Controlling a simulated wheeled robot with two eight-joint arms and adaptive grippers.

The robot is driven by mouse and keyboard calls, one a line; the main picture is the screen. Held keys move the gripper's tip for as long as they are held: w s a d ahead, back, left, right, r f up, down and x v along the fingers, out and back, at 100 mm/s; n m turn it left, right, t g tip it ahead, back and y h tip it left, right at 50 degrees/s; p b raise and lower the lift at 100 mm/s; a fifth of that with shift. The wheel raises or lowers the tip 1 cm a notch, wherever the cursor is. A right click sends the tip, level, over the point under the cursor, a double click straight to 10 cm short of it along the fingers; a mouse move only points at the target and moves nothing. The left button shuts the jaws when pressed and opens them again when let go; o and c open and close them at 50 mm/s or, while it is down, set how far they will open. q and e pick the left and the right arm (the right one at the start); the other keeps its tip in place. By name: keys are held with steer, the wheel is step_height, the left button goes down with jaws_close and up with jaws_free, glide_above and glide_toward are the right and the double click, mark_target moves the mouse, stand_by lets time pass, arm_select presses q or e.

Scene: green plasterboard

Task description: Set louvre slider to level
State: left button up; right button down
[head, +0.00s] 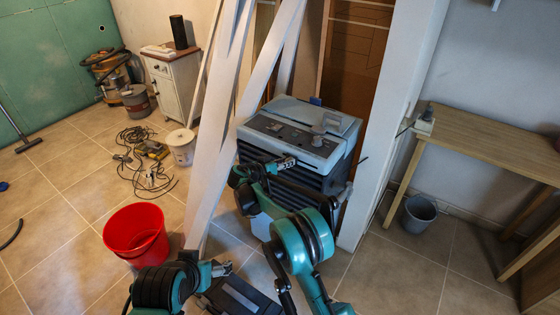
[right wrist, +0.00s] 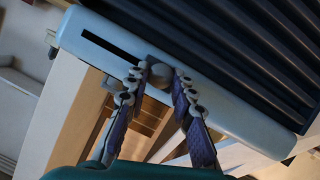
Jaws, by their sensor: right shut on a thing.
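The grey appliance (head: 300,133) stands on the floor amid leaning boards, with dark louvre slats (right wrist: 245,50) on its front. In the right wrist view, a pale frame strip (right wrist: 195,98) beside the slats has a dark slot (right wrist: 108,46). A round grey slider knob (right wrist: 160,75) sits toward one end of that slot. My right gripper (right wrist: 161,78) is shut on the knob, one finger on each side. In the head view my right gripper (head: 290,163) is at the appliance's front, and the knob is hidden. My left gripper (head: 224,268) is low, away from the appliance; its jaws are unclear.
White boards (head: 216,130) lean left of the appliance, and a white post (head: 393,120) stands at its right. A red bucket (head: 136,233) and a dark case (head: 238,297) are on the floor near my left arm. A wooden table (head: 490,140) stands at the right.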

mark_target(305, 165)
steer(key=s+d, duration=0.2)
steer(key=d, duration=0.1)
steer(key=s+d, duration=0.1)
steer(key=shift+d, duration=0.25)
steer(key=c, duration=1.3)
jaws_free()
steer(key=shift+a, duration=0.1)
steer(key=v, duration=1.2)
